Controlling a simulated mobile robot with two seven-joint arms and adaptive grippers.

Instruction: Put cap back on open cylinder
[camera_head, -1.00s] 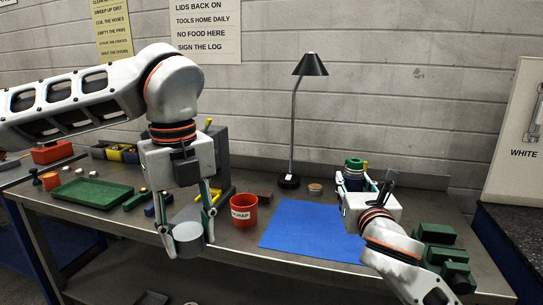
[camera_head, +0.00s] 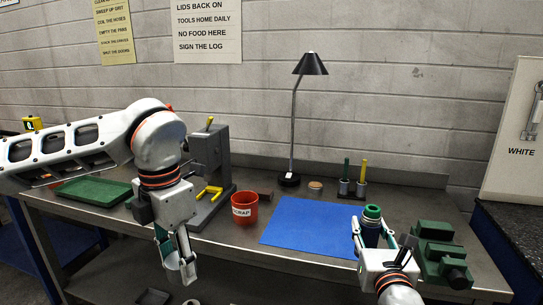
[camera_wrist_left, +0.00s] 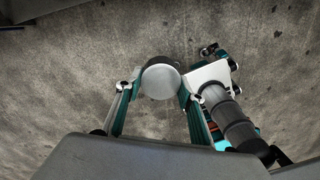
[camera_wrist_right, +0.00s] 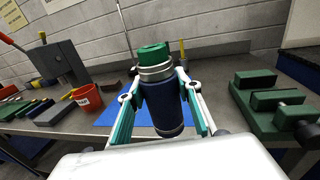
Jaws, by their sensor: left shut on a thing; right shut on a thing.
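A dark blue flask (camera_wrist_right: 168,110) with a green stopper (camera_wrist_right: 154,54) and a silver collar stands roughly upright in my right gripper (camera_head: 372,232), which is shut around its body. In the head view the flask (camera_head: 371,236) is above the bench's front right part. My left gripper (camera_head: 177,268) is shut on a grey, round, cup-like cap. In the left wrist view the cap (camera_wrist_left: 160,81) shows its round face between the fingers. The cap is held in front of the bench's front edge, well to the left of the flask and apart from it.
A blue mat (camera_head: 300,222) lies on the bench between the grippers. A red scrap bin (camera_head: 244,209), a grey press (camera_head: 212,165), a black lamp (camera_head: 289,180) and a pen holder (camera_head: 350,188) stand behind. A green vise (camera_head: 437,256) is close to my right gripper.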

